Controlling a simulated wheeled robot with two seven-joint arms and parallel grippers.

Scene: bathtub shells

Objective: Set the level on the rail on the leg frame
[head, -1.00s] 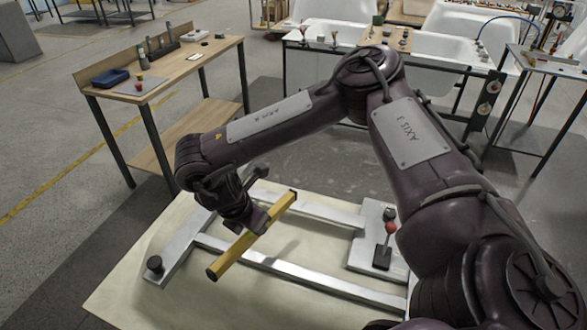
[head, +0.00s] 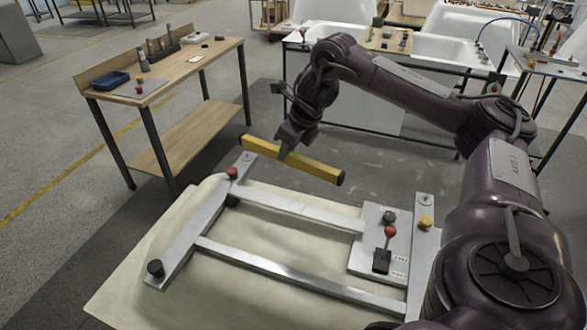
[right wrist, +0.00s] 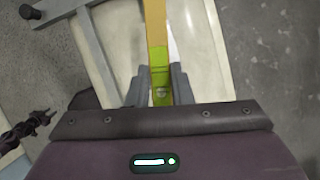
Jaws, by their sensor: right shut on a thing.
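The level is a long yellow bar with dark ends (head: 315,168). My right gripper (head: 288,150) is shut on it near its middle and holds it in the air above the far side of the leg frame. In the right wrist view the level (right wrist: 156,30) runs away between the two fingers (right wrist: 160,88), its green vial part close to them. The grey metal leg frame (head: 182,240) lies on a pale sheet, with a far rail (head: 295,207) and a near rail (head: 285,272) running across it. The level looks apart from both rails. My left gripper is not in view.
On the frame's right plate stands a red-knobbed lever (head: 388,240), with a yellow knob (head: 425,222) beside it. A red knob (head: 232,172) and a black knob (head: 155,268) are on the left bar. A wooden workbench (head: 170,75) stands at the back left.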

